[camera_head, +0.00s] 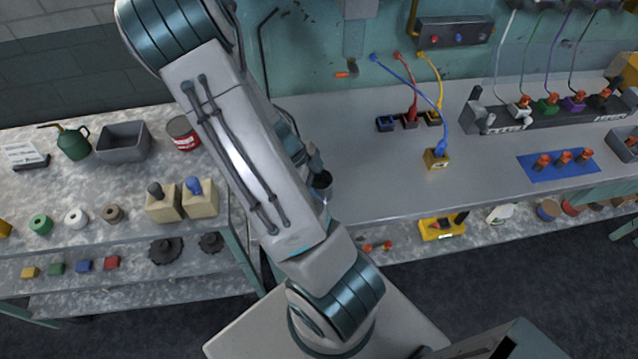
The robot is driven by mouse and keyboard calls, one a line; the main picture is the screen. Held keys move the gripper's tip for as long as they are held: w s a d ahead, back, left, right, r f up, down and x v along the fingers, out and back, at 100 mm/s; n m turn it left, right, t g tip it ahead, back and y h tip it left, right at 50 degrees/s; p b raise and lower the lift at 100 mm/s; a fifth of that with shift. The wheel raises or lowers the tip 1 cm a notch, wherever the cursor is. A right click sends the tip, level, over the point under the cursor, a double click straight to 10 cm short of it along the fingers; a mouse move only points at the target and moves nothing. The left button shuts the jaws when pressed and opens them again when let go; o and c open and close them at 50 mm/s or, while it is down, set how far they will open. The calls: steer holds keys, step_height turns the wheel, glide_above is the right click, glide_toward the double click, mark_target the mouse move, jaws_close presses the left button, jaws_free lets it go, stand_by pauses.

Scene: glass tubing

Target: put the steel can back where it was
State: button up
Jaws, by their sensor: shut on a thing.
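The steel can (323,187) shows only in part beside my forearm, near the left end of the grey bench. Its dark open mouth faces up, and my arm covers its left side. My gripper (315,168) is shut on the can and is itself mostly hidden behind the arm. I cannot tell whether the can touches the bench top or is held just above it.
The grey bench (370,195) is clear right of the can, up to a yellow block (436,159) with a blue cable. A blue mat (558,165) lies further right. On the left bench are a red tin (183,134), a grey bin (123,142) and a green oil can (73,143).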

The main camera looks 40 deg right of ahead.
steer(key=shift+f, duration=0.15)
steer(key=o, duration=1.1)
steer(key=shift+o, duration=0.2)
steer(key=shift+r, duration=0.3)
steer(key=shift+w+a+r, duration=0.1)
steer(key=shift+w+r, duration=0.1)
steer(key=shift+w, duration=0.05)
steer(key=b+v, duration=0.1)
steer(key=v, duration=0.9)
steer(key=s+a+r+n+t+y, duration=0.1)
steer(key=s+a+r+n+t, duration=0.2)
steer(key=a+r+n, duration=0.4)
steer(key=s+a+r+n+t+y, duration=0.2)
steer(key=a+r+n+t, duration=0.3)
steer(key=n, duration=1.7)
steer(key=s+a+r, duration=0.1)
steer(key=a+r, duration=0.2)
steer(key=shift+s+a+t+y, duration=0.3)
steer(key=shift+s+a, duration=0.05)
steer(key=shift+a, duration=0.05)
